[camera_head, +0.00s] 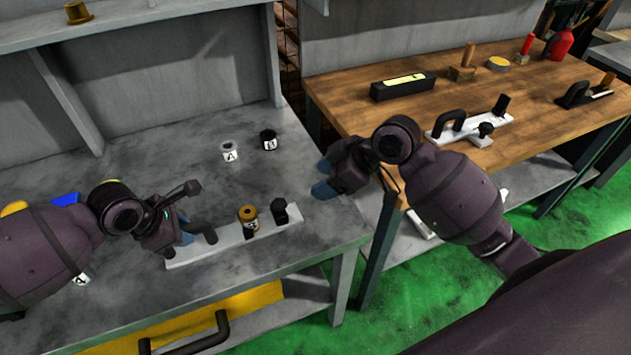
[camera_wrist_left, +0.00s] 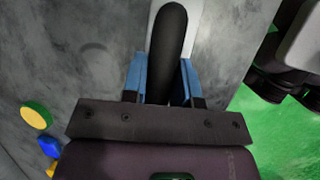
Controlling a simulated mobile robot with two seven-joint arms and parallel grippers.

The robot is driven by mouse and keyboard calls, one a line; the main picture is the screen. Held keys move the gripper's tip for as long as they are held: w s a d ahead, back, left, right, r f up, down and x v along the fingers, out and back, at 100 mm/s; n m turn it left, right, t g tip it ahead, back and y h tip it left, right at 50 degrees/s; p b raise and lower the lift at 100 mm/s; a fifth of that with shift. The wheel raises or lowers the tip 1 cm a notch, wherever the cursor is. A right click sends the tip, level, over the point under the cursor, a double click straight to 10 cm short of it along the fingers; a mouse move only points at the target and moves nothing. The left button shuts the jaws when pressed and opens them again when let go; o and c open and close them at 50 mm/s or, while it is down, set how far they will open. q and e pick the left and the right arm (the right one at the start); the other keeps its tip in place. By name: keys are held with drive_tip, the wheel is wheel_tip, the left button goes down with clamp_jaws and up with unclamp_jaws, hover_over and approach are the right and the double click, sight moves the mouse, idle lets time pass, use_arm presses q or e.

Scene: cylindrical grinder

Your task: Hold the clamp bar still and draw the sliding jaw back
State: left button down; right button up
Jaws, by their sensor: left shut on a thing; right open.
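The clamp bar (camera_head: 228,238) is a long pale bar lying on the grey bench, with a black handle at its left end. My left gripper (camera_head: 188,234) is shut on that handle; in the left wrist view, its blue fingers sit on both sides of the black handle (camera_wrist_left: 173,50). A brass-coloured cylinder (camera_head: 248,217) stands midway on the bar. A black block (camera_head: 280,211), possibly the sliding jaw, stands near the right end. My right gripper (camera_head: 323,178) is open and empty above the bench's right edge, apart from the block, up and to its right.
A wooden table (camera_head: 352,116) at right holds a similar pale bar (camera_head: 470,128) with a black handle. A gap with green floor separates the benches.

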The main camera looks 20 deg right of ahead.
use_arm(q)
drive_tip(key=shift+a, duration=0.1)
drive_tip(key=c, duration=0.8)
unclamp_jaws()
drive_tip(key=shift+r, duration=0.1)
drive_tip(key=v, duration=1.1)
drive_tip(key=shift+r, duration=0.4)
drive_tip(key=shift+s+f, duration=0.1)
